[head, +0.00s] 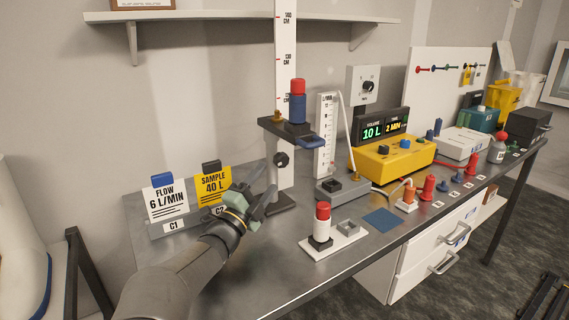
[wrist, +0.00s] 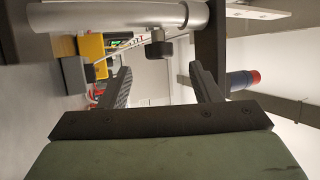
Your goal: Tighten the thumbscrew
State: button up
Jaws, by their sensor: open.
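The thumbscrew, a dark knob (head: 281,159), sits on the front of the tall stand's pole, below the clamp arm (head: 283,131). In the wrist view the thumbscrew (wrist: 158,49) shows beside the silver pole (wrist: 115,15), in line with the gap between my fingers and just past their tips. My gripper (head: 269,182) is open and empty, low and left of the thumbscrew in the head view; its two dark fingers also show in the wrist view (wrist: 160,70). I see no contact with the thumbscrew.
The clamp arm carries a red-capped blue cylinder (head: 298,95). The flow card (head: 166,199) and sample card (head: 213,186) stand left of my gripper. A flowmeter (head: 325,135), a yellow pump (head: 391,158) and a red-topped cylinder on a white base (head: 334,240) stand to the right.

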aim_at(285, 156)
jog(key=x, duration=1)
jog(key=c, duration=1)
